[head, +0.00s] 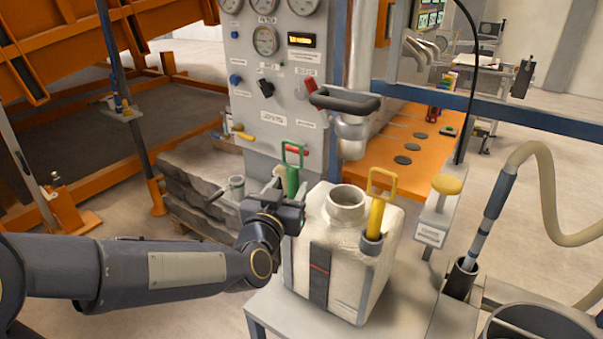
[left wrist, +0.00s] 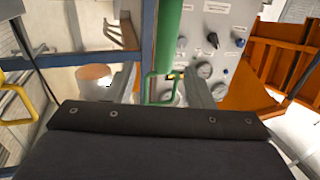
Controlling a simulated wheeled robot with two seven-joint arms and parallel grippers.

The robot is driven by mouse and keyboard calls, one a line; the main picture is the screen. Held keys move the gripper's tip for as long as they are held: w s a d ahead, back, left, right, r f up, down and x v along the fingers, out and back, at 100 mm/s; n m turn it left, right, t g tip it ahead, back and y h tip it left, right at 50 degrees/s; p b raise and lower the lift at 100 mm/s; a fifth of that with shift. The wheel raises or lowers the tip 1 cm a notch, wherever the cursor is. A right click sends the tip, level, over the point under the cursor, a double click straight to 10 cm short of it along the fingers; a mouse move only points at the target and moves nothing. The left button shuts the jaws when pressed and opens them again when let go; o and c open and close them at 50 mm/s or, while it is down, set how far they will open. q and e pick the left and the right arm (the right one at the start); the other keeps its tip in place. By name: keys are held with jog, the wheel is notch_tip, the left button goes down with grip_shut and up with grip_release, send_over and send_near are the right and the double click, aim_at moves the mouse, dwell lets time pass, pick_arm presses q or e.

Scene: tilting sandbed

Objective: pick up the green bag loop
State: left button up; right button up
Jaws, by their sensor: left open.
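The green bag loop (head: 284,154) stands upright on a green stem behind the left edge of the pale bag-like container (head: 335,235) in the head view. My left gripper (head: 289,190) is at the stem, below the loop, with its jaws open. In the left wrist view the green loop (left wrist: 149,88) and its thick stem show between the two spread fingers (left wrist: 160,80). I cannot tell whether a finger touches it. The lower end of the stem is hidden behind my gripper in the head view. My right gripper is not in view.
A yellow loop (head: 377,205) stands in a holder on the container's right side; it also shows in the left wrist view (left wrist: 18,108). A gauge panel (head: 270,90) rises behind. A dark handle (head: 343,101) juts out above the container. A yellow knob (head: 447,184) is at right.

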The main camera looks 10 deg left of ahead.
aim_at(295, 170)
pick_arm(q)
jog(key=shift+w+r, duration=0.1)
jog(key=shift+w, duration=0.35)
jog(key=w+p, duration=0.2)
jog(key=w, duration=0.4)
jog(key=shift+w+a, duration=0.1)
jog(key=shift+a, duration=0.05)
jog(key=shift+w, duration=0.4)
grip_shut()
